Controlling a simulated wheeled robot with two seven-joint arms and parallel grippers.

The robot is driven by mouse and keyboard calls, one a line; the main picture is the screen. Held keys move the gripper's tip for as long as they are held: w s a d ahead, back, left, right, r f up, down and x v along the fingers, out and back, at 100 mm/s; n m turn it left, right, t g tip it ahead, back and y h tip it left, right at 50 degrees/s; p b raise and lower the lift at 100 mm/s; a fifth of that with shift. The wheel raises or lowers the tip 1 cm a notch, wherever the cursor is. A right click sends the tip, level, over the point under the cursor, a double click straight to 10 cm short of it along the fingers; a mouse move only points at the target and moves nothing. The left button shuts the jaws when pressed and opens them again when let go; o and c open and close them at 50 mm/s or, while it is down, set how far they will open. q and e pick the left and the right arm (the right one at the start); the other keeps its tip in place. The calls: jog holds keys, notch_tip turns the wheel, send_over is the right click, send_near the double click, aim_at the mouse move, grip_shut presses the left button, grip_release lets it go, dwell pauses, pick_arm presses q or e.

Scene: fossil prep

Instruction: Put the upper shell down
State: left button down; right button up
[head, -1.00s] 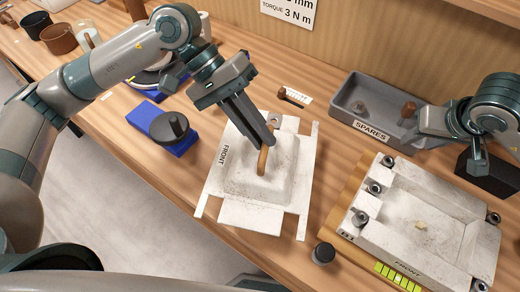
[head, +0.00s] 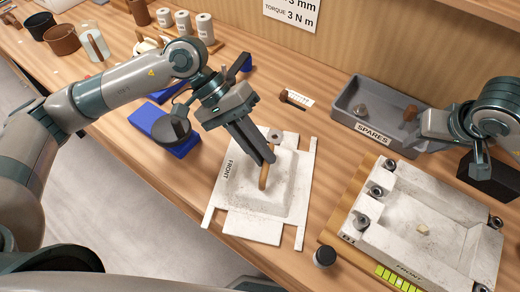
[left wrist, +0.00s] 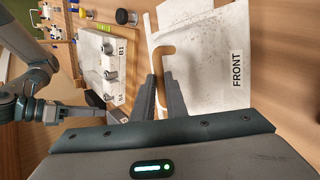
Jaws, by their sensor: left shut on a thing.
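The upper shell (head: 235,205) is a flat white plaster piece with a raised middle, a FRONT label and a tan handle (head: 264,178). My left gripper (head: 266,160) is shut on that handle from above. The shell lies level at or just above the bare table left of the lower block; I cannot tell whether it touches the wood. In the left wrist view the shell (left wrist: 220,75) shows beyond the fingers, and the handle (left wrist: 163,50) is between them. My right gripper (head: 437,125) is near the spares tray at the right; its fingers are not clear.
The lower white block (head: 400,230) with bolts and a small pale lump sits on a wooden board at the right. A dark-capped jar (head: 324,255) stands between it and the shell. The spares tray (head: 345,112) is behind. A blue stand (head: 170,135) is left of the shell.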

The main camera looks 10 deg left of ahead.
pick_arm(q)
jog(key=c, duration=1.8)
grip_release()
jog(key=shift+f, duration=0.1)
jog(key=shift+o, duration=0.2)
jog(key=shift+a, duration=0.1)
jog(key=v, duration=1.2)
